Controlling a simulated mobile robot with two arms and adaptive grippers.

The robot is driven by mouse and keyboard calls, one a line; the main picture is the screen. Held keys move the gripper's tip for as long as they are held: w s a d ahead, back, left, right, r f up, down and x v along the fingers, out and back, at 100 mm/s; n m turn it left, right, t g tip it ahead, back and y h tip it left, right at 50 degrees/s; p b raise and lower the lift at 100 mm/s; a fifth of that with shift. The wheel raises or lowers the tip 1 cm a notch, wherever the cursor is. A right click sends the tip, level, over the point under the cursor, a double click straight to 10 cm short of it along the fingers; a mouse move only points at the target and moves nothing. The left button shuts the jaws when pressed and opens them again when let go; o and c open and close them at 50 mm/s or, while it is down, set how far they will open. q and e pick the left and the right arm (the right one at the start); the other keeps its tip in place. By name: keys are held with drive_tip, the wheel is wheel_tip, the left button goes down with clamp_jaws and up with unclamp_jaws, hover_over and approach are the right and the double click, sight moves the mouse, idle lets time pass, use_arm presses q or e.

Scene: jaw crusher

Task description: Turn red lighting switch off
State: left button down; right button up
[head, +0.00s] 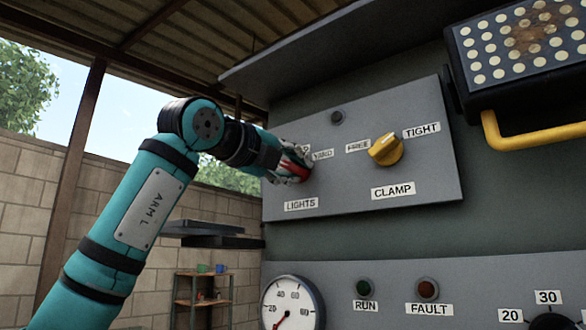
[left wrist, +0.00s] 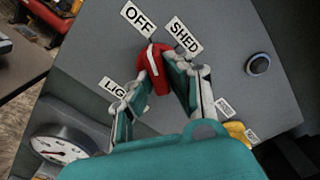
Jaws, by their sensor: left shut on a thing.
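The red lighting switch (head: 296,170) is a rotary knob on the grey panel above the LIGHTS label (head: 301,204). In the left wrist view the red knob (left wrist: 152,62) shows a white line near the OFF label (left wrist: 138,19) and the SHED label (left wrist: 186,37). My left gripper (head: 292,160) reaches the knob from the left. Its two fingers (left wrist: 158,72) are shut on the knob's sides and hide part of it. My right gripper is in neither view.
A yellow CLAMP knob (head: 386,149) is to the right on the same panel. A dark round button (head: 337,117) is above. A gauge (head: 293,303), RUN lamp (head: 364,288) and FAULT lamp (head: 428,289) are below. A yellow handle (head: 530,138) juts out at right.

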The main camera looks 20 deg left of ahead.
use_arm(q)
drive_tip(key=shift+r, duration=0.1)
drive_tip(key=c, duration=1.3)
unclamp_jaws()
drive_tip(key=shift+a, duration=0.1)
drive_tip(key=v, duration=1.2)
